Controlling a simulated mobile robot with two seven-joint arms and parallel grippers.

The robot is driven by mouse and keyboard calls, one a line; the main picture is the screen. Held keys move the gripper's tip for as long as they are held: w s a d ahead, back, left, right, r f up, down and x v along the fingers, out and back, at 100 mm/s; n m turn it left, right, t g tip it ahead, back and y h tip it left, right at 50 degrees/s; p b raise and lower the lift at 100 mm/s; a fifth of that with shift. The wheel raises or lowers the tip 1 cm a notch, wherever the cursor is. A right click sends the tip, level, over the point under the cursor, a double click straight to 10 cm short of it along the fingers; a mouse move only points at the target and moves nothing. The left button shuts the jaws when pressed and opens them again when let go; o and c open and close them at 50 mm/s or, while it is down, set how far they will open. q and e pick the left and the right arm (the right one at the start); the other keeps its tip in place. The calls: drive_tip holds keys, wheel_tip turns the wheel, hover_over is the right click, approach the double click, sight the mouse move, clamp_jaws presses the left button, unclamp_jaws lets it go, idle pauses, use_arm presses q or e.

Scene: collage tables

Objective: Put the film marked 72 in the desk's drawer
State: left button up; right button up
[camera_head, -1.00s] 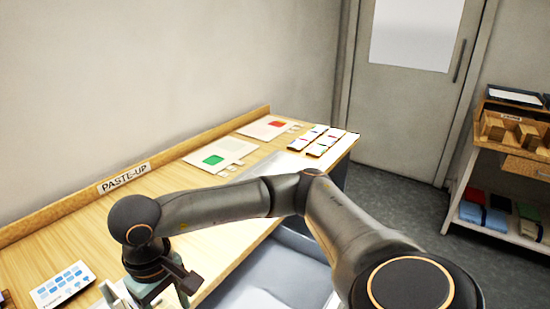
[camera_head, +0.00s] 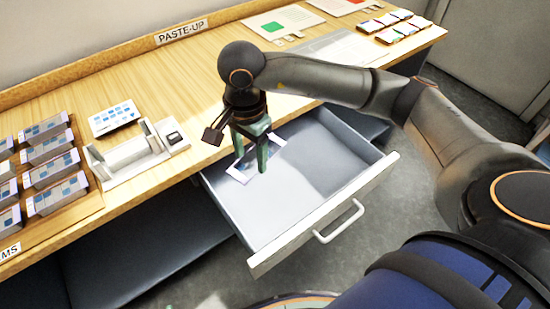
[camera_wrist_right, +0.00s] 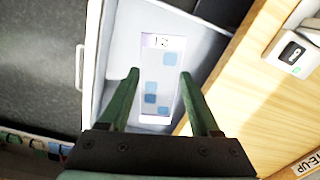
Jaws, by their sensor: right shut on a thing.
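My right gripper (camera_head: 250,162) points down over the open drawer (camera_head: 300,205) of the desk (camera_head: 205,99). It is shut on a pale film (camera_head: 237,174) with a lilac label end and blue squares. In the right wrist view the film (camera_wrist_right: 160,62) shows between the two green fingers (camera_wrist_right: 159,77). Its label carries a small mark that I cannot read surely. The film is over the drawer's left back part; its height above the floor of the drawer is hard to tell. The drawer looks otherwise empty. My left gripper is not in view.
A white holder (camera_head: 132,155) stands on the desk left of the drawer. A rack of several films (camera_head: 50,155) is further left, with a printed card (camera_head: 114,118) behind the holder. Layout sheets (camera_head: 284,20) and small tiles lie at the back right. The drawer front (camera_head: 325,215) has a handle.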

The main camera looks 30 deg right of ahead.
wheel_tip(320, 180, down, 5)
drive_tip(key=w+a+m+b, duration=0.2)
drive_tip(key=m, duration=1.2)
drive_tip(key=m+b, duration=0.2)
drive_tip(key=m, duration=0.5)
hover_over(274, 172)
drive_tip(key=a, duration=0.1)
wheel_tip(274, 172, down, 10)
drive_tip(key=shift+s+f, duration=0.1)
drive_tip(key=shift+f, duration=0.15)
drive_tip(key=shift+d+f, duration=0.25)
drive_tip(key=shift+f, duration=0.1)
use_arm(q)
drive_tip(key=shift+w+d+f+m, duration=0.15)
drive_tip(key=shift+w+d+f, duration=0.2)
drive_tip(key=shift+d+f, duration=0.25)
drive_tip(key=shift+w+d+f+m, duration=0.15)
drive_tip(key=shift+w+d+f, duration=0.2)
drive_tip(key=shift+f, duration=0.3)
use_arm(e)
drive_tip(key=shift+d+f, duration=0.2)
drive_tip(key=shift+f, duration=1.55)
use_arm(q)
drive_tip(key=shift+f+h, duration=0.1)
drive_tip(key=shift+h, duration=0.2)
use_arm(e)
drive_tip(key=shift+f, duration=0.1)
